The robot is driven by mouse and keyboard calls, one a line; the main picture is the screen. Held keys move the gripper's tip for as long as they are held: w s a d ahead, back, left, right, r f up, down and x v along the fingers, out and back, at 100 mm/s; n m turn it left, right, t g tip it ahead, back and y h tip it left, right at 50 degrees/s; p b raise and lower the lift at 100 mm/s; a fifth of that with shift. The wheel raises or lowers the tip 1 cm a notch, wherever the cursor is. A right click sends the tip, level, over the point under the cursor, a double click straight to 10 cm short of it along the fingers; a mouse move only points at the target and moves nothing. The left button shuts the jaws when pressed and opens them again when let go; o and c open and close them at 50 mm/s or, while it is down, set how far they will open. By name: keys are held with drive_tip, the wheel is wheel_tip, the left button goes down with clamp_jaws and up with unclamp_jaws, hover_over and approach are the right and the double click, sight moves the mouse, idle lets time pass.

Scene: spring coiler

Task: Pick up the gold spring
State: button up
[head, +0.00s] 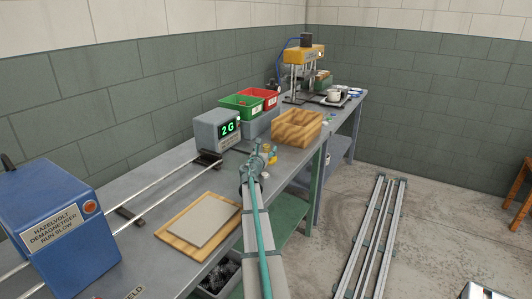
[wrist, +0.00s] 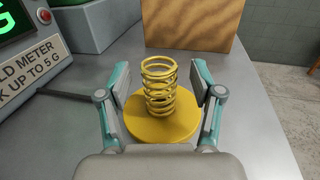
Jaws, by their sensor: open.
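In the wrist view the gold spring (wrist: 159,88) stands upright on a round yellow disc (wrist: 162,124) on the grey bench. My gripper (wrist: 163,78) is open, with one finger to the left of the spring and one to the right. There are visible gaps between the fingers and the coils. In the head view my gripper (head: 259,160) is over the bench, just in front of the wooden box. Small yellow items show beside it there, but they are too small to tell apart.
A wooden box (wrist: 188,24) stands close behind the spring. A field meter (head: 217,130) reading 2 G is to the left, with green (head: 241,104) and red (head: 262,98) bins behind. A board (head: 203,226) lies nearer on the bench. The bench edge is to the right.

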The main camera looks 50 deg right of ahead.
drive_tip(key=shift+w+d, duration=0.2)
drive_tip(key=shift+d, duration=0.25)
clamp_jaws()
drive_tip(key=shift+r, duration=0.15)
